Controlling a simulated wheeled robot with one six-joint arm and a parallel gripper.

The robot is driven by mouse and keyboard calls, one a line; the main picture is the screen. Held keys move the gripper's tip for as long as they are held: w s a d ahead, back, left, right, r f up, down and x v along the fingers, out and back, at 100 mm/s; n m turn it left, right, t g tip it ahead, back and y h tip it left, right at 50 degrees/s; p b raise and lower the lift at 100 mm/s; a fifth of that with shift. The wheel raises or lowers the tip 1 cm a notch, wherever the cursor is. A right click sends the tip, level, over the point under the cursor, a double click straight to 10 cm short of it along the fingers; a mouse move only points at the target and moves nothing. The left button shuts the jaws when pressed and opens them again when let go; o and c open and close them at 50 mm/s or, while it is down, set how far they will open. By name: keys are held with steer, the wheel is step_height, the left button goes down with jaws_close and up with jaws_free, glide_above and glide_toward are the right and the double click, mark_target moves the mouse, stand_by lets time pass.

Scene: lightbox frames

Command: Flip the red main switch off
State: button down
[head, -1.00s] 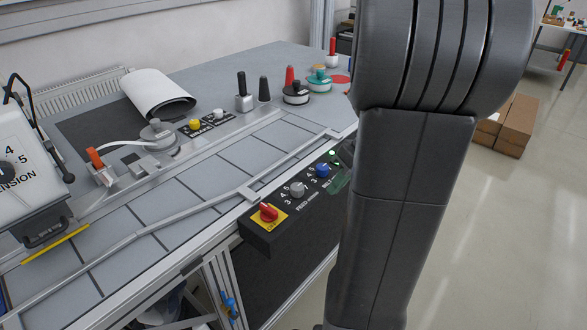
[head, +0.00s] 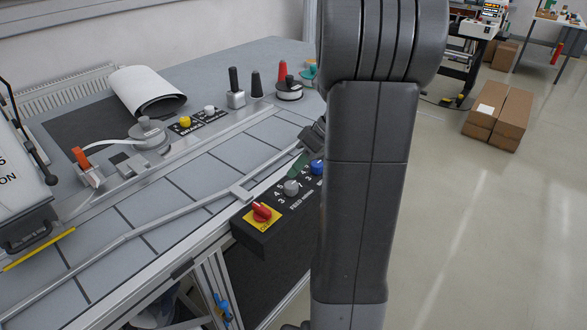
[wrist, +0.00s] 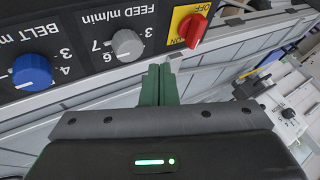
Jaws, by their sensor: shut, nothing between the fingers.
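The red main switch (head: 262,211) is a rotary handle on a yellow plate at the near left end of the black control box. It also shows at the top of the wrist view (wrist: 193,30), with OFF lettering beside it; I cannot tell surely which mark the handle points to. My gripper (head: 297,168) is behind the grey knob, with its green fingers pressed together and empty. In the wrist view, the fingers (wrist: 159,78) end just below the grey knob and the switch, apart from both. My arm hides part of the box in the head view.
A grey FEED knob (head: 291,187) and a blue BELT knob (head: 317,167) sit beside the switch. Floor to the right is clear up to the cardboard boxes (head: 497,115).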

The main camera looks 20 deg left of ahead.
mark_target(262, 212)
steer(key=x, duration=0.7)
steer(key=shift+a+f+p, duration=0.15)
steer(key=shift+p, duration=0.2)
steer(key=s, duration=0.1)
steer(key=s+a, duration=0.1)
steer(key=shift+s+r+p, duration=0.2)
steer(key=shift+s+p, duration=0.05)
steer(key=shift+p, duration=0.15)
steer(key=shift+s+a+f, duration=0.1)
steer(key=shift+s+a, duration=0.05)
steer(key=shift+s, duration=0.4)
steer(key=shift+s, duration=0.1)
steer(key=shift+a+n, duration=0.1)
steer(key=shift+n, duration=0.2)
steer(key=shift+b, duration=0.4)
